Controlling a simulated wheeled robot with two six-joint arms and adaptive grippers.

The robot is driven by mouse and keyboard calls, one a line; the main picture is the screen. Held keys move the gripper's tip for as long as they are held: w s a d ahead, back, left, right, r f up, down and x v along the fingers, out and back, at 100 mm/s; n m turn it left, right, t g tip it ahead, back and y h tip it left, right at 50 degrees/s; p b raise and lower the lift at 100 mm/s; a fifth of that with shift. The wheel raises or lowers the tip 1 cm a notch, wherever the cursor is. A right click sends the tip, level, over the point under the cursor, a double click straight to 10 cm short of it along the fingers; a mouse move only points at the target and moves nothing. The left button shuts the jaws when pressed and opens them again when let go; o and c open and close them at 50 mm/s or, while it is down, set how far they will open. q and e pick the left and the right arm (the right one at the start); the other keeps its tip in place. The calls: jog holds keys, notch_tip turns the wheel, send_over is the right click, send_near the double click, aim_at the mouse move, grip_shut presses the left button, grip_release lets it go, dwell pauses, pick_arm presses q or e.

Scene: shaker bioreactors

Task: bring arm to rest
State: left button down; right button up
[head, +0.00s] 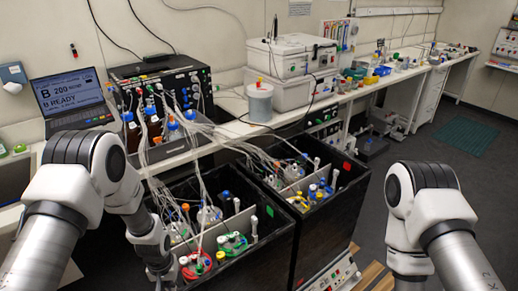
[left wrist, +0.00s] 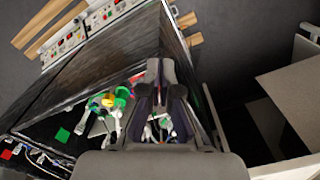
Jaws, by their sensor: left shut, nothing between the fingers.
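My left arm (head: 100,170) comes in from the left in the head view and bends down at the near left side of the left shaker box (head: 275,250). Its gripper is beyond the lower edge there. In the left wrist view my left gripper (left wrist: 158,70) is shut and empty, over the dark box wall, with bottle caps and tubing visible beside and behind its fingers. My right arm (head: 425,205) is folded at the right in the head view. Its gripper is out of view.
A second shaker box (head: 335,215) stands to the right. Both hold capped bottles and loose tubing.

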pick_arm(q)
jog(key=s+f+g+b, duration=0.2)
jog(key=s+f+b, duration=0.5)
jog(key=f, duration=0.4)
jog(key=s+f+t+b, duration=0.1)
jog(key=s+f+b, duration=0.1)
jog(key=s, duration=0.6)
jog(key=s+f+m+t+b, duration=0.1)
jog(key=s+f+b, duration=0.1)
jog(key=s, duration=0.7)
jog(key=shift+s+f+b, duration=0.3)
jog(key=shift+b, duration=0.2)
jog(key=shift+w, duration=0.15)
